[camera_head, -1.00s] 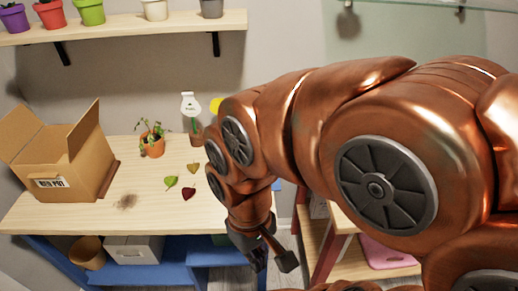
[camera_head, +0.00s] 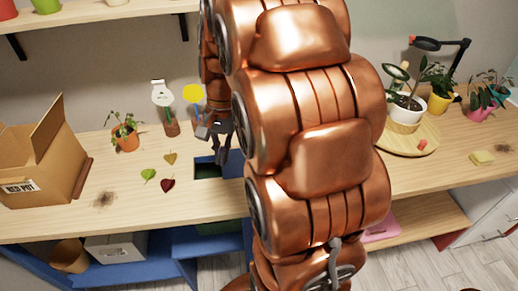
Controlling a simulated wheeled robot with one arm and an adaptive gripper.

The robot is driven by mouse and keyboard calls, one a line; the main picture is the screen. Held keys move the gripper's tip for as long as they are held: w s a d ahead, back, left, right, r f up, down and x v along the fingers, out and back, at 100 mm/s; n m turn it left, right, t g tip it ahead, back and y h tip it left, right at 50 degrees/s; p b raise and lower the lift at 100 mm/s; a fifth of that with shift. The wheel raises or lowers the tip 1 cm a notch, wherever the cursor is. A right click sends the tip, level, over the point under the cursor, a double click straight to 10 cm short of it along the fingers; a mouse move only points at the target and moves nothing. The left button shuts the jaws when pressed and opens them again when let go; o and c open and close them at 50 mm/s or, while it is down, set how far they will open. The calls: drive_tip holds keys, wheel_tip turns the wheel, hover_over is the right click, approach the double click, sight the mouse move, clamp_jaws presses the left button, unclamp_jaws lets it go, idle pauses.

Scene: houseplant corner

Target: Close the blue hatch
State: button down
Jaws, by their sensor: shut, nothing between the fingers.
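A dark rectangular opening with blue edges (camera_head: 206,171) shows in the wooden tabletop, left of my arm. I take it for the blue hatch; it looks open, with a dark green inside. Its right part is hidden by my gripper and arm, and I cannot make out the lid clearly. My gripper (camera_head: 222,157) points down at the far right side of the opening, shut and empty. Whether it touches the hatch I cannot tell.
A tag in a small pot (camera_head: 171,126) and a yellow disc (camera_head: 193,92) are behind the opening.

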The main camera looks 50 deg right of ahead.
drive_tip(key=w+d+f+m+t, duration=0.15)
drive_tip(key=d+m, duration=0.25)
drive_tip(key=d, duration=0.5)
drive_tip(key=w+d+f+m+y+b, duration=0.1)
drive_tip(key=d+f+m, duration=0.25)
drive_tip(key=d, duration=0.55)
drive_tip(key=w+d+f+m+t, duration=0.15)
drive_tip(key=d+m, duration=0.25)
drive_tip(key=d, duration=0.5)
drive_tip(key=w+a+f+p, duration=0.3)
drive_tip(key=a+f, duration=0.3)
drive_tip(key=f, duration=0.4)
drive_tip(key=shift+a+f+g, duration=0.2)
drive_tip(key=shift+f+g, duration=0.05)
drive_tip(key=shift+g, duration=0.05)
